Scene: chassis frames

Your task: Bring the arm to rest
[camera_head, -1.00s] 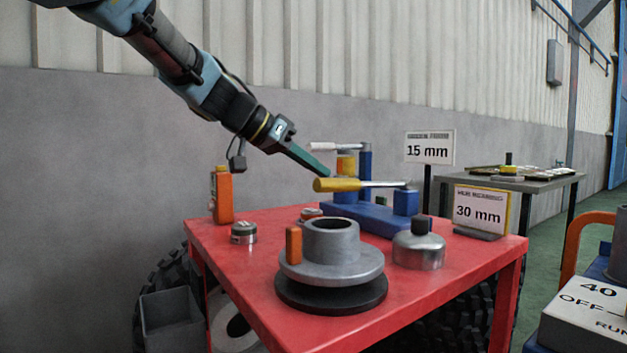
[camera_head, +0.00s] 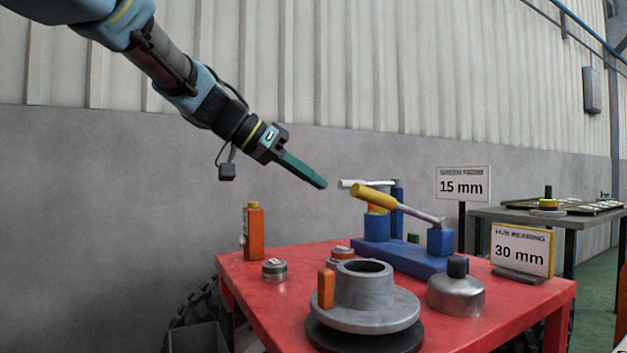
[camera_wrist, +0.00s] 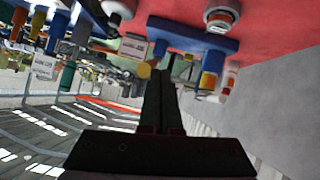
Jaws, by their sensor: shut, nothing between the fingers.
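My gripper (camera_head: 322,184) is shut and empty in the head view. Its green fingers point down and to the right, in the air above the red table (camera_head: 290,328). The fingertips end just left of the white lever and the yellow handle (camera_head: 374,196) of the blue press fixture (camera_head: 425,261), with a visible gap to the yellow handle. In the wrist view the closed fingers (camera_wrist: 160,85) show dark in the middle, with the blue fixture (camera_wrist: 185,35) beyond them.
On the red table stand an orange bottle (camera_head: 254,232), small tins (camera_head: 274,270), a grey hub (camera_head: 365,305) with an orange block (camera_head: 326,289) and a metal oiler (camera_head: 455,290). Signs read 15 mm (camera_head: 463,184) and 30 mm (camera_head: 520,250). A grey wall (camera_head: 90,220) stands behind; the air left of my gripper is clear.

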